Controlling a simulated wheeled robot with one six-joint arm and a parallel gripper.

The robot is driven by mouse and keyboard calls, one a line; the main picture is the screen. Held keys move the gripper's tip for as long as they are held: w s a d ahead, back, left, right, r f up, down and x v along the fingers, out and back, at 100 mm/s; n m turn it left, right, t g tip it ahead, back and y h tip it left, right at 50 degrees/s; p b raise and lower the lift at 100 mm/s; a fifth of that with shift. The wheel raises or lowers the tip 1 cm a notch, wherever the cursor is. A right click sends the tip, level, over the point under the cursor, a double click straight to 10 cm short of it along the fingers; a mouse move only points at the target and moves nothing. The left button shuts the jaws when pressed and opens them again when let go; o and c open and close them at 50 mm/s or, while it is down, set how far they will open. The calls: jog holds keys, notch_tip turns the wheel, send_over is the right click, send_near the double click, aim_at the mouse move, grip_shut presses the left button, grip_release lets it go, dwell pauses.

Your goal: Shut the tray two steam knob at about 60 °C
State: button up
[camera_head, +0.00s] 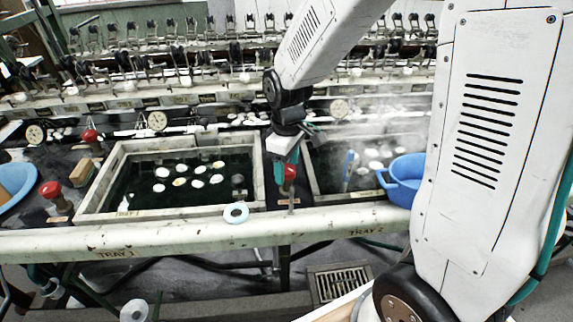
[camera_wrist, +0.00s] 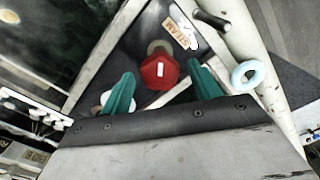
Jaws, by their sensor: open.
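A red steam knob (camera_head: 290,172) stands on a post between the two basins, left of tray two (camera_head: 313,175). In the wrist view the red knob (camera_wrist: 160,71) has a white mark on top and a "STEAM" label (camera_wrist: 183,33) beside it. My gripper (camera_head: 283,170) points down at this knob. Its teal fingers (camera_wrist: 162,78) are open, one on each side of the knob, with gaps visible; whether they are level with it I cannot tell. Steam hangs over tray two. A round dial (camera_head: 340,108) is behind it, too small to read.
Tray one (camera_head: 88,195) holds several white cocoons in dark water. A blue basin (camera_head: 405,180) sits at tray two's right. Other red knobs (camera_head: 50,190) stand at left.

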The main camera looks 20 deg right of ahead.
jog(key=shift+f, duration=0.1)
jog(key=c, duration=1)
jog(key=shift+o, duration=0.2)
jog(key=shift+m, duration=0.3)
jog(key=m, duration=0.3)
jog(key=shift+m, duration=2.4)
jog(key=o, duration=1)
jog(key=shift+c, duration=0.2)
